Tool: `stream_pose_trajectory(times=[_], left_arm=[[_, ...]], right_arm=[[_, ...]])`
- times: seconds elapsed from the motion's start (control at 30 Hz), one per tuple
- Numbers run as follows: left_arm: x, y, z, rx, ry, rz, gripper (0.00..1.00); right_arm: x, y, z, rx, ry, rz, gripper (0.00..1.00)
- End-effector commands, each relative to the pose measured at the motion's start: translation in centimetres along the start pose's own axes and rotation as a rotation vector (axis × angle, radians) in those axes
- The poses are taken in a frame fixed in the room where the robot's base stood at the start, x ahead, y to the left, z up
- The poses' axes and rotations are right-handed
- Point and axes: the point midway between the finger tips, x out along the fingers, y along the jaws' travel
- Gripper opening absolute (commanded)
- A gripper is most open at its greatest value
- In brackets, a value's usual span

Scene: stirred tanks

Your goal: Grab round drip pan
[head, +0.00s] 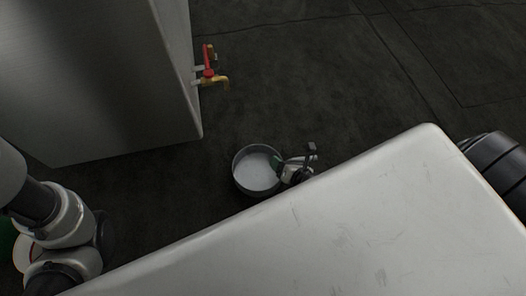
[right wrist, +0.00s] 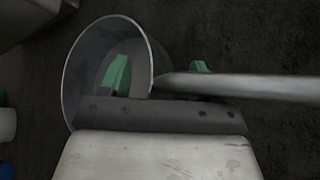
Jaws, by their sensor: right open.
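The round drip pan (head: 254,172) is a grey, open, round metal pan on the dark floor, right of the metal tank. In the right wrist view the pan (right wrist: 82,62) fills the upper left. My right gripper (head: 281,167) is at the pan's right rim. In the right wrist view the gripper (right wrist: 160,72) is open, with one green finger seen within the pan's outline and the other outside it, the rim between them. Whether a finger touches the rim cannot be told. My left arm shows at the left edge; its gripper is not visible.
A big metal tank (head: 100,80) stands at upper left, with a brass tap (head: 214,80) and red handle on its side, above and left of the pan. A grey bar (right wrist: 240,87) runs right from the pan's rim. The dark floor (head: 320,70) beyond is clear.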

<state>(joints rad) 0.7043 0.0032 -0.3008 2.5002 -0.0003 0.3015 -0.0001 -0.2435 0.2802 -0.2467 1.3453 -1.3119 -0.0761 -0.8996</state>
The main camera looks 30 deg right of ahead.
Motion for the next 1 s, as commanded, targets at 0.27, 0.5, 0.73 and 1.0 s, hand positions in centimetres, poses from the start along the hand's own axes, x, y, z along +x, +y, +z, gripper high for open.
stream_pose_trajectory(times=[0.27, 0.5, 0.73, 1.0], left_arm=[[0.01, -0.01, -0.01, -0.001, 0.0, -0.001, 0.43], [-0.08, -0.04, 0.03, -0.002, -0.003, -0.005, 0.43], [-0.13, -0.05, 0.07, -0.002, -0.005, -0.006, 0.43], [0.29, -0.24, 0.39, -0.003, -0.009, -0.01, 0.43]], right_arm=[[-0.04, 0.01, -0.01, 0.0, 0.0, 0.0, 0.31], [-0.06, -0.06, -0.03, -0.002, 0.0, -0.001, 0.0], [-0.07, -0.13, -0.01, -0.004, 0.0, -0.003, 0.0], [-0.51, 0.22, 0.54, -0.006, 0.001, -0.004, 0.0]])
